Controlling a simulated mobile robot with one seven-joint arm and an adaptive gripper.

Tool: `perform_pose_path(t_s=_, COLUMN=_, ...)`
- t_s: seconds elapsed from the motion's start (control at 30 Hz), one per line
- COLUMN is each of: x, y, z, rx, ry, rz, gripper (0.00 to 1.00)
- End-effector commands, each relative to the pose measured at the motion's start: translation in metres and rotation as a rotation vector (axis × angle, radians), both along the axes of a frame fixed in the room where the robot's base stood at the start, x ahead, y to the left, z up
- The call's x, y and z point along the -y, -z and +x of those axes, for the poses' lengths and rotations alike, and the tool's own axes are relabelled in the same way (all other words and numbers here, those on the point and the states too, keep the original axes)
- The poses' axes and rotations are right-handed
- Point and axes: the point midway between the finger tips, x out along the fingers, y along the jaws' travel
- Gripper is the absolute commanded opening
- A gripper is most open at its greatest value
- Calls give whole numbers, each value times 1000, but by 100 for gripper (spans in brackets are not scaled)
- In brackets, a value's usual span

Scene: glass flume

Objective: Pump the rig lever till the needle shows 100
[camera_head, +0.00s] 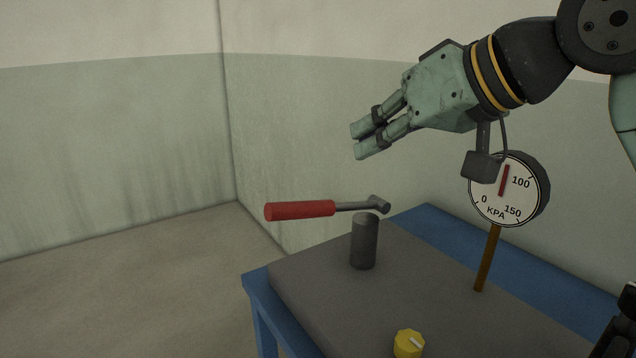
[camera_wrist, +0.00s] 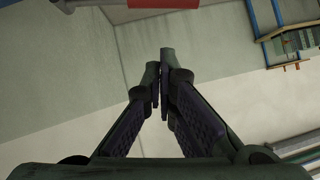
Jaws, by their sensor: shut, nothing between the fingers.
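The rig lever has a red grip (camera_head: 300,210) and a grey rod (camera_head: 357,206) running right to a pivot above a dark post (camera_head: 364,243). The lever lies nearly level, its grip reaching left past the rig's edge. The round white KPA gauge (camera_head: 497,213) stands on a brown stem at the right. Its red needle points up and slightly right, short of the 100 mark; a dark block on my wrist hides the dial's upper left. My gripper (camera_head: 360,142) is shut and empty, above and right of the red grip. In the wrist view, the grip (camera_wrist: 163,4) shows at the top edge, beyond my fingertips (camera_wrist: 160,68).
The rig's grey top (camera_head: 425,268) rests on a blue table (camera_head: 440,217). A yellow knob (camera_head: 408,344) with a pale mark sits near the front. Pale walls meet in a corner behind. The floor left of the table is clear. A blue-framed shelf (camera_wrist: 290,40) shows in the wrist view.

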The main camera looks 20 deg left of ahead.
Motion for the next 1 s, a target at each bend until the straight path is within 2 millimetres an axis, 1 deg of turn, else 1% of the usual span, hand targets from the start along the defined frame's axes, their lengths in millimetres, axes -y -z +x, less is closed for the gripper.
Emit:
perform_pose_path(t_s=0.17, x=-18, y=13, z=10, rx=0, ry=0, rz=-4, gripper=0)
perform_pose_path(t_s=0.5, x=-71, y=52, z=39, rx=-1, ry=0, rz=-4, gripper=0)
perform_pose_path(t_s=0.6, x=-75, y=69, z=38, rx=0, ry=3, rz=-4, gripper=0)
perform_pose_path(t_s=0.73, x=-79, y=82, z=37, rx=1, ry=2, rz=-3, gripper=0)
perform_pose_path(t_s=0.9, x=-82, y=90, z=37, rx=1, ry=0, rz=-1, gripper=0)
perform_pose_path(t_s=1.0, x=-82, y=90, z=37, rx=1, ry=-1, rz=0, gripper=0)
